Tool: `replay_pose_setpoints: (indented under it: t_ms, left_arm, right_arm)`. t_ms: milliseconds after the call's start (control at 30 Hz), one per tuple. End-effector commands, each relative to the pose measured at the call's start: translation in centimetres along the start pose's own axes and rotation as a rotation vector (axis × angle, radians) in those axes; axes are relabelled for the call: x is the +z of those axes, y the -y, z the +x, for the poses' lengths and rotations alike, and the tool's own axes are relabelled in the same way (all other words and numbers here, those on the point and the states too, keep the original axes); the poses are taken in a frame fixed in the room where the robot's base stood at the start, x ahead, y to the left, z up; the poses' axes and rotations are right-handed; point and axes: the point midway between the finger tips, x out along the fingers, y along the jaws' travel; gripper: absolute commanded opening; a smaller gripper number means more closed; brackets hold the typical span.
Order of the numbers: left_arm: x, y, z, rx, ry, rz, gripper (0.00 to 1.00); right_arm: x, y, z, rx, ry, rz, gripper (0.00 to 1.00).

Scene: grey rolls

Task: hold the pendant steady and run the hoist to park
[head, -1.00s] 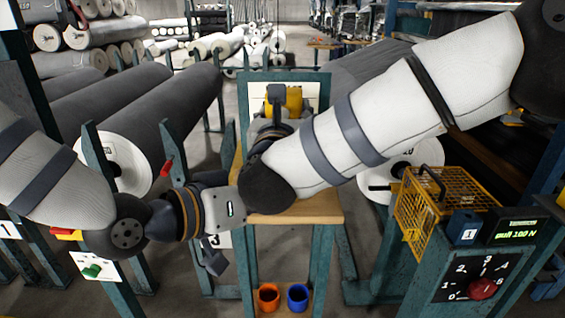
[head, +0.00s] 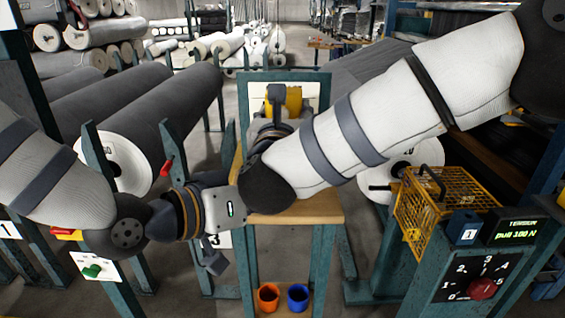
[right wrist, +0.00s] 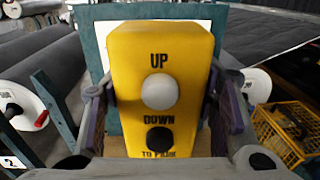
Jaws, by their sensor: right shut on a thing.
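The yellow pendant (head: 294,101) stands upright at the far side of the wooden-topped stand, partly hidden by my right arm. In the right wrist view the pendant (right wrist: 160,68) shows a grey UP button (right wrist: 159,89) above a black DOWN button (right wrist: 159,140) marked TO PARK. My right gripper (right wrist: 162,108) is shut on the pendant, with a finger on each side. Nothing is pressing the buttons in view.
The stand (head: 323,214) has a white-backed teal panel and holds an orange cup (head: 268,297) and a blue cup (head: 298,297) below. Grey rolls (head: 160,105) lie left. A yellow mesh cage (head: 432,200) and a dial box (head: 482,272) stand right.

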Motion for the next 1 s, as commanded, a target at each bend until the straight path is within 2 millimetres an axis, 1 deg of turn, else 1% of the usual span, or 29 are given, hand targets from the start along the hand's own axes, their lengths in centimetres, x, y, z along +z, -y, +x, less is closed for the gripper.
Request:
replay_pose_setpoints:
  t_ms: [100,133,167,200,233,500,567,667,800,900,1000]
  left_arm:
    - [0.1,0.0,0.0,0.000,0.001,-0.001,0.00]
    - [0.1,0.0,0.0,0.000,0.001,-0.001,0.00]
    - [0.1,0.0,0.0,0.000,0.001,-0.001,0.00]
    - [0.1,0.0,0.0,0.000,0.001,-0.001,0.00]
    - [0.1,0.0,0.0,0.000,0.001,-0.001,0.00]
    - [0.0,0.0,0.0,0.000,0.000,0.000,0.00]
    - [0.0,0.0,0.0,0.000,0.000,0.000,0.00]
    - [0.0,0.0,0.0,0.000,0.000,0.000,0.00]
    - [0.0,0.0,0.0,0.000,0.000,0.000,0.00]
    - [0.0,0.0,0.0,0.000,0.000,0.000,0.00]
    - [0.0,0.0,0.0,0.000,0.000,0.000,0.00]
  right_arm:
    - [-0.2,-0.1,0.0,0.002,-0.004,0.002,0.01]
    - [-0.2,-0.1,0.0,0.002,-0.004,0.002,0.57]
    - [-0.2,-0.1,0.0,0.002,-0.003,0.001,0.64]
    - [-0.2,-0.1,0.0,0.001,-0.003,0.001,0.73]
    - [-0.1,0.0,0.0,0.001,-0.003,0.001,0.76]
    - [0.0,0.0,0.0,0.000,0.000,0.001,0.76]
    - [0.4,0.0,0.0,0.000,0.001,0.002,0.76]
    - [2.2,0.1,0.1,-0.002,0.002,0.005,0.76]
    - [5.8,0.0,0.0,-0.001,0.003,0.005,0.76]
    - [8.0,0.0,0.0,0.000,0.001,0.004,0.76]
    - [9.3,0.0,0.0,0.000,-0.001,0.003,0.76]
